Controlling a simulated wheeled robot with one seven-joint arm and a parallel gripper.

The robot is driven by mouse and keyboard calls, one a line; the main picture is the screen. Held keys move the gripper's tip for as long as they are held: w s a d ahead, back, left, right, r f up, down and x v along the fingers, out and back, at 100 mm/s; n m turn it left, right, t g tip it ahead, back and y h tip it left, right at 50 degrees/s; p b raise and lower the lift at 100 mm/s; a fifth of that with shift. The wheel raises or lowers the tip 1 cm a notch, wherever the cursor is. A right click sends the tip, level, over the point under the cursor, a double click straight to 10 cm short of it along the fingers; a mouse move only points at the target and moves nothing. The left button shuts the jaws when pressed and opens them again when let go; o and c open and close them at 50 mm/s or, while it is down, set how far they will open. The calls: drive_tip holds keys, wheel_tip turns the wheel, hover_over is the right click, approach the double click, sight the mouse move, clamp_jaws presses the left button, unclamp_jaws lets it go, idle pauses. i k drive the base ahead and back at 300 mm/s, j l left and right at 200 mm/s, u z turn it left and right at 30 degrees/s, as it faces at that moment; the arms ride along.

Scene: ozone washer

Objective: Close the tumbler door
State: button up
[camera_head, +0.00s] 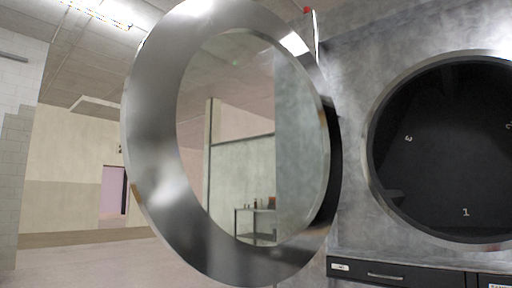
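The tumbler door (160,130) is a large round steel ring with a glass middle. It stands wide open in the centre of the head view, swung out to the left of the machine. The tumbler opening (445,150) is a dark round hole with a metal rim at the right, with pale numbers inside. The door's hinge side lies near the grey machine front (345,150), but the joint itself is hard to make out. My gripper is not in view.
Below the opening are dark drawers (400,272) with a handle. A small table (256,222) with items shows through the door glass. The floor (90,262) at the left is clear, with a doorway (113,190) in the far wall.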

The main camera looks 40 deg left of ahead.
sight(160, 186)
drive_tip(key=k+j, duration=0.1)
drive_tip(key=j, duration=3.65)
drive_tip(key=k, duration=0.05)
